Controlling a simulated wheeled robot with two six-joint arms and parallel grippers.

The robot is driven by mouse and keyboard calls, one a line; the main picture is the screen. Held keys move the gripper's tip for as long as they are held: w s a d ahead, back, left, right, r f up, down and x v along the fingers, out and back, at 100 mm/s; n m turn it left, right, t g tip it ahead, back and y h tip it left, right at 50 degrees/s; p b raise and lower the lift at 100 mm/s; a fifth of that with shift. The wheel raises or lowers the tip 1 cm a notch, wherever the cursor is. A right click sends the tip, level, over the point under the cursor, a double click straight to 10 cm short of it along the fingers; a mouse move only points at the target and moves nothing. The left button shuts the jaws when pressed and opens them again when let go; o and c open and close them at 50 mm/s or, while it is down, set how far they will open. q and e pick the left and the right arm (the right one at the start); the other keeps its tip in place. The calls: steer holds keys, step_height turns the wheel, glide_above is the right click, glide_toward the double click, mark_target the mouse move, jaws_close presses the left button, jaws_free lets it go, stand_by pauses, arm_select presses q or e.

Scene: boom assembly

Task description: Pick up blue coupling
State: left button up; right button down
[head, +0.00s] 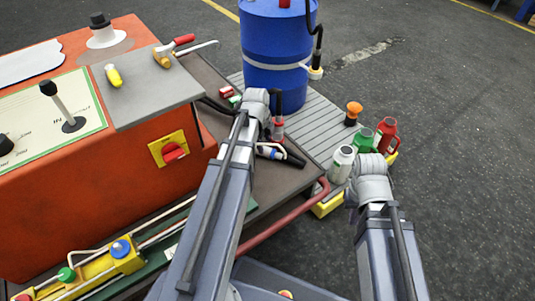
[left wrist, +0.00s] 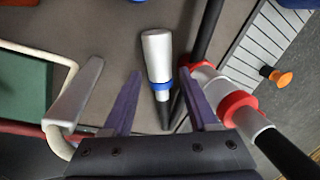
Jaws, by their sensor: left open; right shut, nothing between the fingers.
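The blue coupling (left wrist: 157,60) is a silver cylinder with a blue ring and a black end. In the head view the blue coupling (head: 265,151) shows on the dark ledge, partly behind my left arm, which also hides the left fingers. My right gripper (head: 366,172) is over the slatted deck's right side, shut and empty, its fingertips mostly hidden.
A red-ringed white fitting (left wrist: 236,106) with a black hose lies right of the left fingers. A blue drum (head: 275,50) stands on the grey slatted deck (head: 312,122). A green jug (head: 365,140), red jug (head: 388,134) and white bottle (head: 342,163) stand near my right wrist.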

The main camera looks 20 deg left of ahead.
mark_target(268, 152)
arm_select(q)
steer(key=b+x, duration=0.4)
steer(key=x, duration=0.1)
steer(key=shift+a+f+b, duration=0.1)
steer(key=shift+a+b, duration=0.25)
steer(key=shift+s, duration=0.1)
steer(key=shift+c, duration=0.4)
jaws_close()
